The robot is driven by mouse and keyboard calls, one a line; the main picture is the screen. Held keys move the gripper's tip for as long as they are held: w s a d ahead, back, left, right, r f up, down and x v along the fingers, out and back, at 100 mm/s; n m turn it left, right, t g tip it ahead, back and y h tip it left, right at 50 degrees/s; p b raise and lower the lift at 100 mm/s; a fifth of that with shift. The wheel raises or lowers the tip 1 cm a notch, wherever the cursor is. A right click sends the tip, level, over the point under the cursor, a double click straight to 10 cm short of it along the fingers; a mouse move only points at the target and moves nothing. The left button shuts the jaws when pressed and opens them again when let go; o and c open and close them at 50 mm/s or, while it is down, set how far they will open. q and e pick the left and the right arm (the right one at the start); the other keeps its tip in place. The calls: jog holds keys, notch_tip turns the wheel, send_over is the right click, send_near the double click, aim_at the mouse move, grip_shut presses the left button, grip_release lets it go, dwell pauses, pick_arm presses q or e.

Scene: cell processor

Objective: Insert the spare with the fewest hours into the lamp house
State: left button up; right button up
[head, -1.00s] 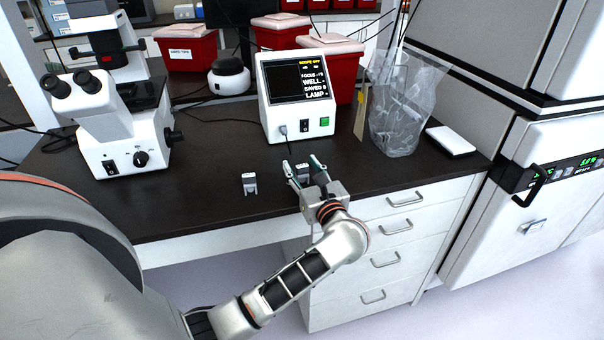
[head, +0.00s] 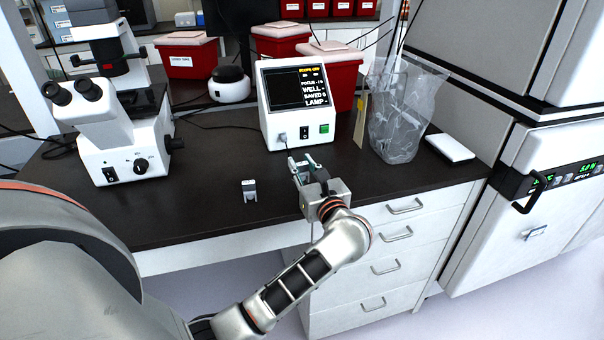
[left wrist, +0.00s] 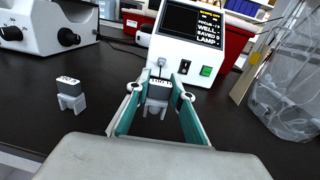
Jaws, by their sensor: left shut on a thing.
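Two small spares with dark, labelled tops and pale two-legged bases are on the black bench. One spare (left wrist: 159,91) is between the fingers of my left gripper (head: 300,163), which is shut on it. It looks upright and at or near the bench top; in the head view the fingers largely hide it. The other spare (head: 249,190) stands free to the left and also shows in the left wrist view (left wrist: 70,95). The hour labels are too small to read surely. The white microscope (head: 125,140) is at the left; I cannot pick out its lamp house surely. My right gripper is out of view.
A white control box (head: 295,133) with a lit screen stands just behind my left gripper. A clear bag (head: 398,115) and a white flat block (head: 450,147) are to the right. Red bins (head: 188,60) line the back. The bench between microscope and free spare is clear.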

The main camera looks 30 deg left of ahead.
aim_at(302, 163)
pick_arm(q)
notch_tip(302, 163, up, 17)
dwell(0.4)
